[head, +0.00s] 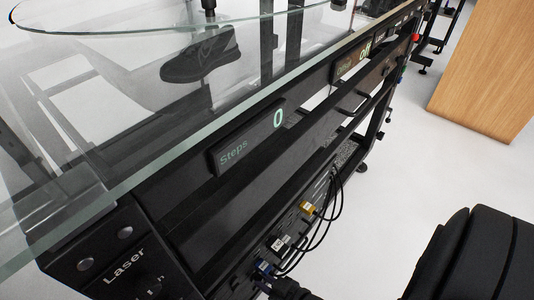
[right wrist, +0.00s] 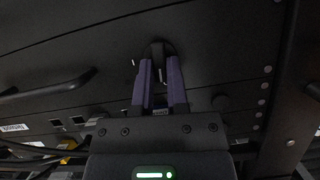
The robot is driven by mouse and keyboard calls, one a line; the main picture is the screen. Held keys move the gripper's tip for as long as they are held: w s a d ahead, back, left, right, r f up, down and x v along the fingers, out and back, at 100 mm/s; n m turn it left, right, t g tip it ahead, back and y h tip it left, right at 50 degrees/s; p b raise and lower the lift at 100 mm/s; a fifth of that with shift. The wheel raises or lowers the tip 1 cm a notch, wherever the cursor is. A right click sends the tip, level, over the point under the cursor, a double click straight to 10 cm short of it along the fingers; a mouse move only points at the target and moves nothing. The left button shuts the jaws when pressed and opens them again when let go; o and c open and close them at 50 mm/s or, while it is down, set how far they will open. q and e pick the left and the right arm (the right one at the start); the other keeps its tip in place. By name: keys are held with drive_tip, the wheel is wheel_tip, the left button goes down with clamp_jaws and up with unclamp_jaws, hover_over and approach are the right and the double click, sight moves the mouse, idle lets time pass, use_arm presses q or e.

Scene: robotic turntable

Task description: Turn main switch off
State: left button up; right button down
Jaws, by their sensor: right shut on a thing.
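The main switch (right wrist: 157,49) looks like a small black knob on the dark panel in the right wrist view. My right gripper (right wrist: 160,66) has its two purple fingers on either side of the knob and is shut on it. The knob's handle runs roughly up and down in that view. Small white marks sit on the panel to either side, too small to read. In the head view I cannot make out the switch or the fingertips clearly. My left gripper is not in view.
A Steps display (head: 247,137) reads 0. Cables with a yellow connector (head: 306,209) hang on the side panel. A bar handle (right wrist: 52,88) sticks out left of my gripper. A wooden block (head: 487,70) stands at the back right.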

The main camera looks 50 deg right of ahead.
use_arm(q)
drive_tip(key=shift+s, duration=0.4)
use_arm(e)
drive_tip(key=shift+n+h, duration=0.3)
drive_tip(key=shift+n, duration=0.1)
drive_tip(key=c, duration=0.6)
unclamp_jaws()
drive_tip(key=shift+c, duration=0.2)
drive_tip(key=p+v, duration=0.1)
drive_tip(key=v, duration=0.1)
drive_tip(key=p+v, duration=0.1)
drive_tip(key=v, duration=0.2)
drive_tip(key=shift+w+r+p, duration=0.15)
drive_tip(key=shift+r+p, duration=0.1)
drive_tip(key=shift+p, duration=0.15)
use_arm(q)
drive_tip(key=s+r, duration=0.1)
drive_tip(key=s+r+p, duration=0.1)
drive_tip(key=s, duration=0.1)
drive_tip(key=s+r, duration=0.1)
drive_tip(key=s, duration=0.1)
use_arm(e)
approach(262, 280)
drive_tip(key=shift+s+f, duration=0.4)
drive_tip(key=shift+s, duration=0.15)
